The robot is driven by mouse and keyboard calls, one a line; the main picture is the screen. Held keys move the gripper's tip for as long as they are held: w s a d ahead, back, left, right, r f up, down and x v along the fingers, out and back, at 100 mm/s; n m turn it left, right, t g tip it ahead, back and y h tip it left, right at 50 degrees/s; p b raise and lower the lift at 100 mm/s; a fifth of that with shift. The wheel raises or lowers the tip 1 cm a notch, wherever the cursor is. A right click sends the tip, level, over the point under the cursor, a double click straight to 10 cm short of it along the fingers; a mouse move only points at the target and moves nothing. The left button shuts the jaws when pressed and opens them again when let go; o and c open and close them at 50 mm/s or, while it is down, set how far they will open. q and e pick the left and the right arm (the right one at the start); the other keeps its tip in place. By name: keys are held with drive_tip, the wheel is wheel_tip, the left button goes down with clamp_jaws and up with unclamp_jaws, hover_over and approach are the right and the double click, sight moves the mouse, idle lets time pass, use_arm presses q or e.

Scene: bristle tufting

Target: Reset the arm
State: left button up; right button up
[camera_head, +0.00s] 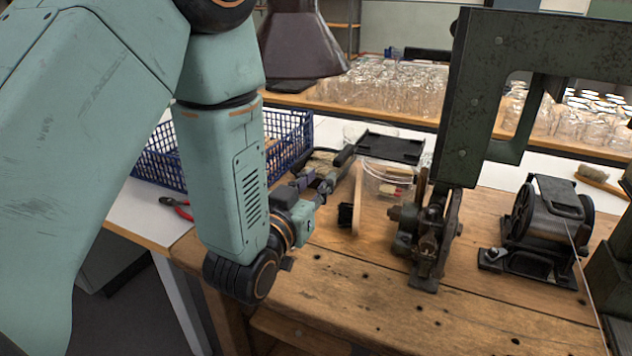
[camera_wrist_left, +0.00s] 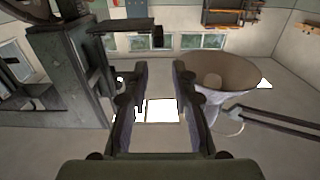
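My left arm comes in from the left in the head view and bends down over the wooden workbench (camera_head: 330,290). My left gripper (camera_head: 340,165) reaches away from me above the back part of the bench. In the left wrist view its two dark fingers (camera_wrist_left: 159,75) stand apart with nothing between them, so it is open and empty. A brush-like wooden piece with dark bristles (camera_head: 357,205) is just right of the gripper in the head view; I cannot tell whether they touch. My right gripper does not show.
A blue basket (camera_head: 165,165) stands behind my left forearm. Red-handled pliers (camera_head: 178,208) lie on the white table. A clear tub (camera_head: 385,180), a dark vise-like fixture (camera_head: 427,235), a wire spool device (camera_head: 545,230) and a green machine frame (camera_head: 458,120) occupy the bench. Its front is clear.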

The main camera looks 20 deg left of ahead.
use_arm(q)
drive_tip(key=s+a+f+g, duration=0.1)
drive_tip(key=s+f+g, duration=0.5)
drive_tip(key=f, duration=0.5)
drive_tip(key=s+f+g, duration=0.5)
drive_tip(key=s+f, duration=0.2)
drive_tip(key=f, duration=0.5)
drive_tip(key=s+f+g, duration=0.3)
drive_tip(key=s+f, duration=0.2)
drive_tip(key=s, duration=0.6)
drive_tip(key=s+f+g, duration=0.4)
drive_tip(key=s+f, duration=0.2)
drive_tip(key=s, duration=0.5)
drive_tip(key=shift+s+a+f+n+y, duration=0.2)
drive_tip(key=shift+n+y, duration=0.1)
drive_tip(key=shift+n, duration=0.1)
drive_tip(key=shift+w+d, duration=0.1)
drive_tip(key=shift+w, duration=0.15)
